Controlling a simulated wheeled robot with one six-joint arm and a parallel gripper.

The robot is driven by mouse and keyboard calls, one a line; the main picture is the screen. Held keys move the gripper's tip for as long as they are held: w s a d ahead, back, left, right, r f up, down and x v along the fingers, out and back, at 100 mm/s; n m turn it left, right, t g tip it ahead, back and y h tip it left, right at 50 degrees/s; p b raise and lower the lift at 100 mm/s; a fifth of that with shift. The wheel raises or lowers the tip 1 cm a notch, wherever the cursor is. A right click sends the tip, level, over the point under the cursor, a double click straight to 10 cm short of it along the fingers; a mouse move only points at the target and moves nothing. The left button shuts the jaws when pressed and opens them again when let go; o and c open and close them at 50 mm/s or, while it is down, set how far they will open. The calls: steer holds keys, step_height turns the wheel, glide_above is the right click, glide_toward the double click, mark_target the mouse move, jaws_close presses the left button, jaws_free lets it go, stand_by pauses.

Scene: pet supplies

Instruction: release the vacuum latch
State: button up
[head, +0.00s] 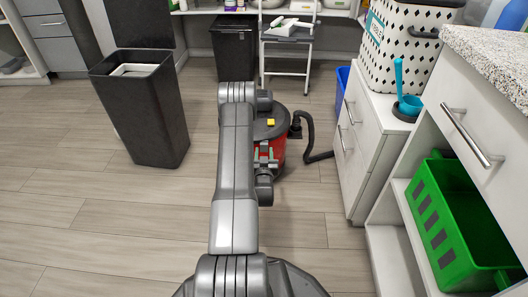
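The vacuum (271,131) is a red canister with a dark lid, standing on the floor just beyond my arm. A small yellow piece (271,122) sits on its lid. A black hose (311,138) curves from its right side down to the floor. My arm covers the vacuum's left part and some of its front.
A tall dark bin (150,115) stands at left. White drawers (358,135) stand close at right, with a blue scoop (408,100) on top. A green crate (455,215) sits in the near-right shelf. A step stool (286,50) stands behind. Wood floor (100,220) is clear at left.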

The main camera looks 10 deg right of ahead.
mark_target(264, 148)
steer(key=shift+x, duration=1.45)
steer(key=shift+c, duration=0.4)
steer(key=c, duration=0.6)
